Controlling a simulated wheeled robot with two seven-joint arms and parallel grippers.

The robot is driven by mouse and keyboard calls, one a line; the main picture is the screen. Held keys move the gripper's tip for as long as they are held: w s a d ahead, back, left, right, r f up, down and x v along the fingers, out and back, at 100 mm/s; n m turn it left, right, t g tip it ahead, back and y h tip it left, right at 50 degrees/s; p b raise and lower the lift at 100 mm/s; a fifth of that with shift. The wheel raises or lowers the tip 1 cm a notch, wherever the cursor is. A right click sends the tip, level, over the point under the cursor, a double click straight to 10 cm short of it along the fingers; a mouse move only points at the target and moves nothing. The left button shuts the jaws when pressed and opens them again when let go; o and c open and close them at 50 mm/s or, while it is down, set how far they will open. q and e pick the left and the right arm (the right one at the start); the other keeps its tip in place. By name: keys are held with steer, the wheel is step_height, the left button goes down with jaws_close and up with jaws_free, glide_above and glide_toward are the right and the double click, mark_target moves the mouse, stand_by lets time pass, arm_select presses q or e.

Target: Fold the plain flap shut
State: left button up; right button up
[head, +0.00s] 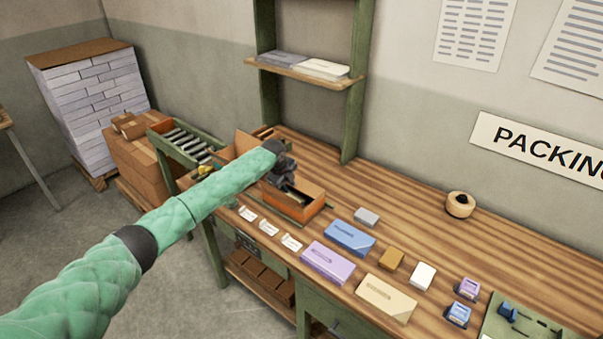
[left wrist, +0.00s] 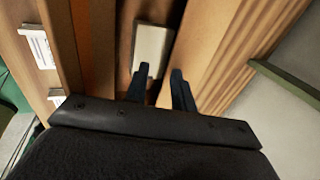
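An open orange-brown carton (head: 306,208) stands on the wooden bench, left of the middle in the head view. A raised cardboard panel (head: 246,142) shows behind my left arm. I cannot tell which flap is the plain one. My left gripper (head: 286,184) is over the carton and hides part of its inside. In the left wrist view its two dark fingers (left wrist: 160,72) are apart, with nothing seen held between them. A pale block (left wrist: 152,46) lies beyond the fingertips, between brown cardboard walls. My right gripper is in neither view.
Small white cards (head: 268,228) lie along the bench's front edge. A blue box (head: 349,237), a purple box (head: 328,263) and a tan box (head: 386,297) lie to the right. A roller conveyor (head: 188,142) stands left. The bench's back right is mostly clear, except a tape roll (head: 460,204).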

arm_select(q)
steer(key=shift+s+a+r, duration=0.2)
steer(key=shift+s+r, duration=0.05)
steer(key=shift+s, duration=0.35)
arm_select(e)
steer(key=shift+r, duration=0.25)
arm_select(q)
steer(key=shift+f, duration=0.1)
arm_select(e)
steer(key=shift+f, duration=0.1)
